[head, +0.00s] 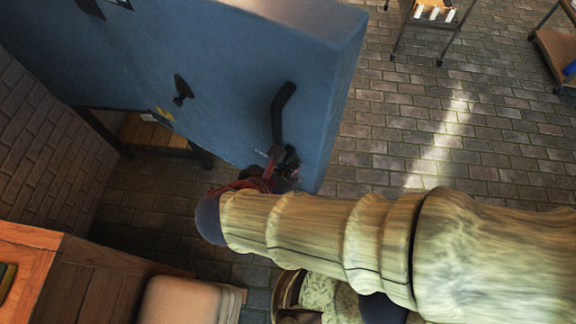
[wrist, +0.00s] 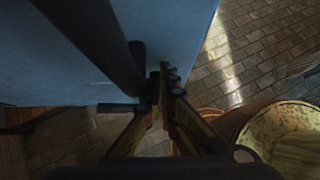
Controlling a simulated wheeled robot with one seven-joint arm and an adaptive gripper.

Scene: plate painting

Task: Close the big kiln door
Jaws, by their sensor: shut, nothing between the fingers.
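The big kiln door (head: 225,60) is a thick blue slab across the upper left of the head view, its free edge toward the right. My gripper (head: 287,160) is at the handle's lower end, close to the door's face. Its fingers (wrist: 164,78) look shut and hold nothing. Whether they touch the handle or door I cannot tell.
A wooden cabinet (head: 85,275) and a cushioned seat (head: 185,298) stand at lower left. Carts (head: 435,22) stand at the far right. The brick floor (head: 450,130) right of the door is clear.

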